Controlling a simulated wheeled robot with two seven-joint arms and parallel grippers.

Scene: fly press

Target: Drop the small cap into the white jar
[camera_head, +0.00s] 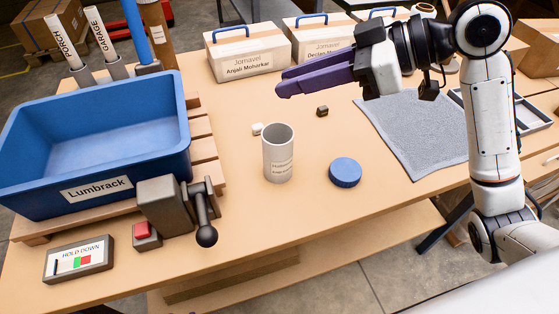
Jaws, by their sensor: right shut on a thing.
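The white jar (278,155) stands upright on the table with its mouth open, and a printed label is on its side. My right gripper (283,82) has purple fingers and is above the table, behind and higher than the jar in the picture. Its fingers are close together on a thing that I cannot make out. A small white piece (257,129) lies just left of the jar, and a small dark brown piece (322,111) lies to its right, behind. I cannot tell whether either is the small cap. A blue round lid (345,172) lies right of the jar. My left gripper is not in view.
A blue bin (95,140) labelled Lumbrack stands at left, with a grey clamp (172,207) and a HOLD DOWN panel (78,260) before it. A grey cloth (415,125) lies at right. Labelled boxes (248,55) line the back. The front middle is clear.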

